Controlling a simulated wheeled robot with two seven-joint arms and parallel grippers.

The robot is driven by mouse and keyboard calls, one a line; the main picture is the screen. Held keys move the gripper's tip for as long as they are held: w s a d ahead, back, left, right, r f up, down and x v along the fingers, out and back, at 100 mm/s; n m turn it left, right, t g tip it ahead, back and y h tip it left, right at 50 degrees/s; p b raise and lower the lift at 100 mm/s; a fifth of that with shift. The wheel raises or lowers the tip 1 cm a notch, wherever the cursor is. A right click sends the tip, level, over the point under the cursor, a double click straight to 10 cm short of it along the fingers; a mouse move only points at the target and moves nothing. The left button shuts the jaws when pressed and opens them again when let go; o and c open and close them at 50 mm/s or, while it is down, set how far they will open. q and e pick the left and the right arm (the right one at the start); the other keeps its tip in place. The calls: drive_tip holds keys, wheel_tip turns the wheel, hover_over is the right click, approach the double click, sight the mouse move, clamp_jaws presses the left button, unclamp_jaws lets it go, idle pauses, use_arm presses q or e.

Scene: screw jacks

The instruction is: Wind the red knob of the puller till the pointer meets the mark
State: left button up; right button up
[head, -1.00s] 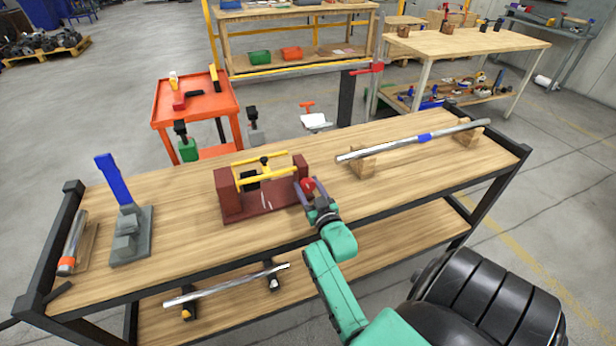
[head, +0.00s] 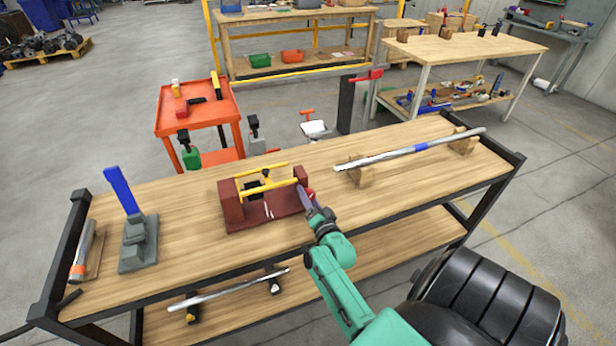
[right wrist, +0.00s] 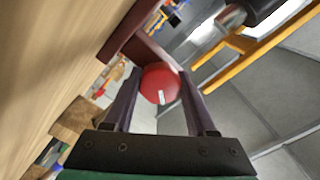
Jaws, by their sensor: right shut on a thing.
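The puller (head: 232,205) is a dark red frame with two upright end blocks on the wooden bench, with yellow rods and a black block between them. White mark lines (head: 268,210) show on its base; I cannot tell exactly where the pointer stands against them. The red knob (right wrist: 160,84) with a small white stripe sits at the puller's right end. My right gripper (right wrist: 158,92) has its fingers on both sides of the knob and is shut on it. In the head view the right gripper (head: 308,197) partly hides the knob. My left gripper is not in view.
A grey press with a blue lever (head: 138,243) stands left on the bench. A long metal bar with a blue band (head: 400,152) lies on wooden blocks (head: 358,172) at the right. An orange cart (head: 198,118) stands behind the bench. Bare bench top lies around the puller.

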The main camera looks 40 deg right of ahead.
drive_tip(key=m, duration=0.4)
drive_tip(key=shift+f+m, duration=0.1)
drive_tip(key=shift+m, duration=2.2)
drive_tip(key=o, duration=1.4)
drive_tip(key=b+v, duration=0.1)
drive_tip(key=v, duration=1.3)
drive_tip(key=shift+s+a, duration=0.15)
drive_tip(key=shift+s, duration=0.15)
drive_tip(key=shift+w, duration=0.1)
